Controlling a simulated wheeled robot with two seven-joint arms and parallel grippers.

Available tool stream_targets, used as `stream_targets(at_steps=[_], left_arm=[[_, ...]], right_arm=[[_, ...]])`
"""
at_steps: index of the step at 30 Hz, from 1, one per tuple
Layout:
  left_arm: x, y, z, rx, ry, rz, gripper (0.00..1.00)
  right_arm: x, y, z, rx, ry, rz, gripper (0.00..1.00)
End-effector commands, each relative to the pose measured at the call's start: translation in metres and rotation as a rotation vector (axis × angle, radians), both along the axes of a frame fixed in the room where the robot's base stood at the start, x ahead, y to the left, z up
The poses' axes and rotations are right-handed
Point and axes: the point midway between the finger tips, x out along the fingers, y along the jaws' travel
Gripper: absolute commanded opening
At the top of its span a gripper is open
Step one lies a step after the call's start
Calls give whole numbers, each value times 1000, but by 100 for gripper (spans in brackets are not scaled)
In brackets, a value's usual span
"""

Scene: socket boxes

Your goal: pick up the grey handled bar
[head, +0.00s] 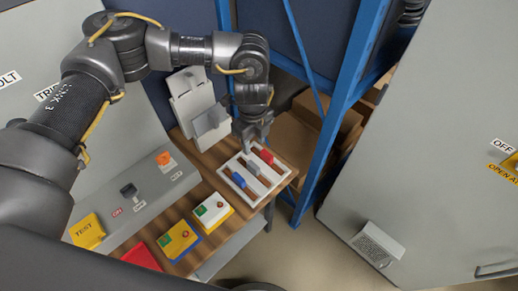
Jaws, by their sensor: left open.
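A white slotted tray (283,177) lies on the wooden table. In it are a red-handled bar (267,156), a blue-handled bar (238,180) and, between them, a small dark grey piece (252,167) that looks like the grey handled bar. My left gripper (252,146) points down over the tray's far left edge, close to the red and grey bars. It is open with nothing seen in it. Its fingertips are small, so I cannot tell whether they touch anything. My right gripper is not in view.
A light grey stand (190,100) rises behind. A blue metal post (340,100) and a large grey cabinet (440,170) are at the right.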

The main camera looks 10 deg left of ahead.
Motion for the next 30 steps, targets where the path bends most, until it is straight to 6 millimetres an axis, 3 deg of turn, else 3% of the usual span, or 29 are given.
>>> stream_targets(at_steps=[5, 11, 17, 20, 26, 30], left_arm=[[-5, 4, -2, -2, -15, 23, 44], [-1, 5, -38, 2, 7, 8, 44], [11, 3, -63, 2, 21, 2, 44], [13, 2, -65, 3, 22, 0, 44], [14, 1, -82, 4, 26, 4, 44], [14, 1, -104, 4, 25, 8, 44]], right_arm=[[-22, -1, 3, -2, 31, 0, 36], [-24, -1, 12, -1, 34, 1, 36], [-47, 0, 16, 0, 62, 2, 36], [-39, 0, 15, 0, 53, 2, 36], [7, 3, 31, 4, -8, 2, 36], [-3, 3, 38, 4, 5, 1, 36]])
